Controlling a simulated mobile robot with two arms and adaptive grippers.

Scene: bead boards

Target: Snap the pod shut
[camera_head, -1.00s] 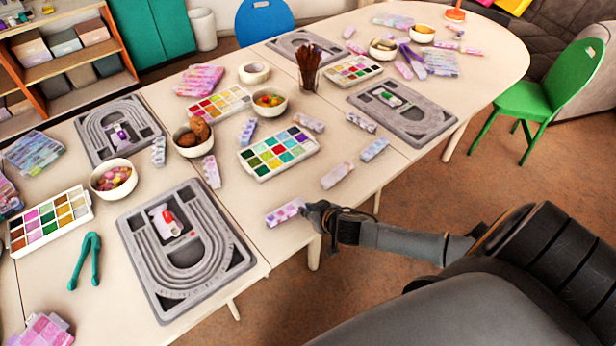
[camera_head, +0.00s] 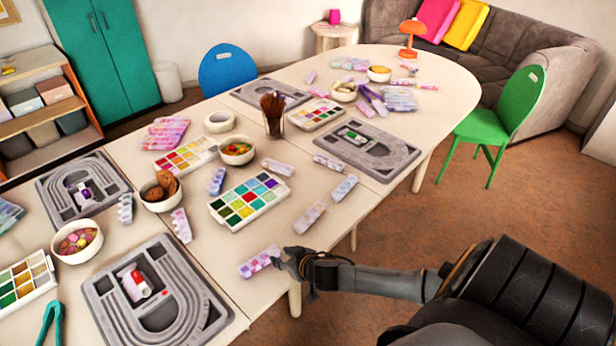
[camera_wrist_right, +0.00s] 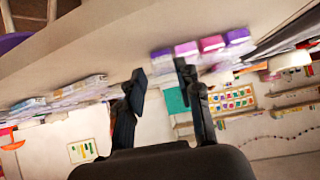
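Several small pods with pink, purple and pale lids lie on the table. The nearest pod (camera_head: 260,262) lies near the table's front edge, its right end close to my right gripper (camera_head: 279,263). Whether they touch, and whether any of its lids stands open, I cannot tell. My left gripper is not in view.
A grey bead board (camera_head: 205,333) lies left of the nearest pod, and another bead board (camera_head: 399,163) lies farther right. A bead palette (camera_head: 214,207) and another pod (camera_head: 309,216) lie behind. A green chair (camera_head: 529,95) stands at the table's right.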

